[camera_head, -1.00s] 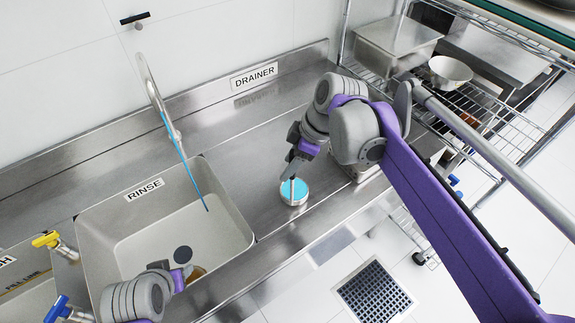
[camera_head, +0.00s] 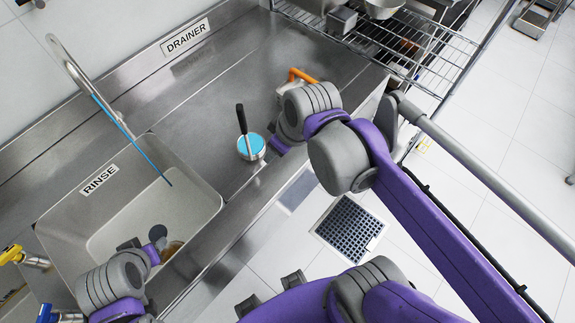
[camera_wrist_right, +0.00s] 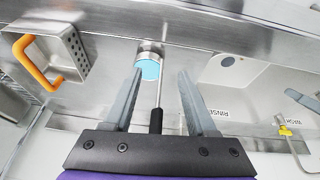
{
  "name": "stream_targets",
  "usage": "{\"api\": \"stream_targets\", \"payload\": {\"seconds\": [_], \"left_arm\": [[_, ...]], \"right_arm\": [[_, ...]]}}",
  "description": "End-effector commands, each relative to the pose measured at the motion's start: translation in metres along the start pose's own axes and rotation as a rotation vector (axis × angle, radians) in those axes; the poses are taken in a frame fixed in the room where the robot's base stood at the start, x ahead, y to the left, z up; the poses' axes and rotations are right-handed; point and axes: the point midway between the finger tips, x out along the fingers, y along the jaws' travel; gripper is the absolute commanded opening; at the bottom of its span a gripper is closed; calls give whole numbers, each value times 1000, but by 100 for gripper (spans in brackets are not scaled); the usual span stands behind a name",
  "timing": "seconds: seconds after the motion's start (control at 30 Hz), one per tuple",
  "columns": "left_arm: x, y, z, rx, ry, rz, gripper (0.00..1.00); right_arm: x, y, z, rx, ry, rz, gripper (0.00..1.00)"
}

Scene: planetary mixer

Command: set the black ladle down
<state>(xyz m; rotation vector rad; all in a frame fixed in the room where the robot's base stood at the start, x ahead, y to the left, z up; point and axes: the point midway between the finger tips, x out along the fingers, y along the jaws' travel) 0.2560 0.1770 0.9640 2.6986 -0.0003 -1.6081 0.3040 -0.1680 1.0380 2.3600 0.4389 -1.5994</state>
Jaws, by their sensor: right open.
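The black ladle (camera_head: 242,119) stands on the steel drainer counter (camera_head: 205,110), its black handle pointing up. A round metal cup with a blue inside (camera_head: 251,147) is at its lower end; I cannot tell what the blue is. In the right wrist view, the ladle's handle (camera_wrist_right: 156,121) lies between the spread fingers of my right gripper (camera_wrist_right: 161,72), with gaps on both sides. In the head view, that gripper's fingers are hidden by its arm. My left gripper (camera_head: 160,242) is over the rinse sink (camera_head: 205,208); its jaws are unclear.
A perforated steel box with an orange handle (camera_wrist_right: 45,62) stands beside the ladle on the counter. A wire rack (camera_head: 425,65) is at the right. A brown thing (camera_head: 172,251) shows in the sink.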

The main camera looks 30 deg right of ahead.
Motion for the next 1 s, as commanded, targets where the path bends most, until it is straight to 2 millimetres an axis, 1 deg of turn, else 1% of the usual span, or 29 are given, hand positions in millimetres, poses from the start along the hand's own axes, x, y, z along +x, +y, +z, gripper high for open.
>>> {"api": "stream_targets", "payload": {"seconds": [0.03,0.1,0.2,0.3,0.83,0.9,1.0], "left_arm": [[0,0,0,0,0,0,52],[0,0,0,0,0,0,52],[0,0,0,0,0,0,52],[0,0,0,0,0,0,52],[0,0,0,0,0,0,52],[0,0,0,0,0,0,52],[0,0,0,0,0,0,52]], "right_arm": [[14,-6,20,80,19,35,57],[29,-10,41,194,52,76,57],[44,-13,61,306,90,113,57],[50,-14,70,364,111,128,57],[51,-14,71,378,115,130,57],[51,-14,71,378,115,130,50],[51,-14,71,378,115,130,50]]}}
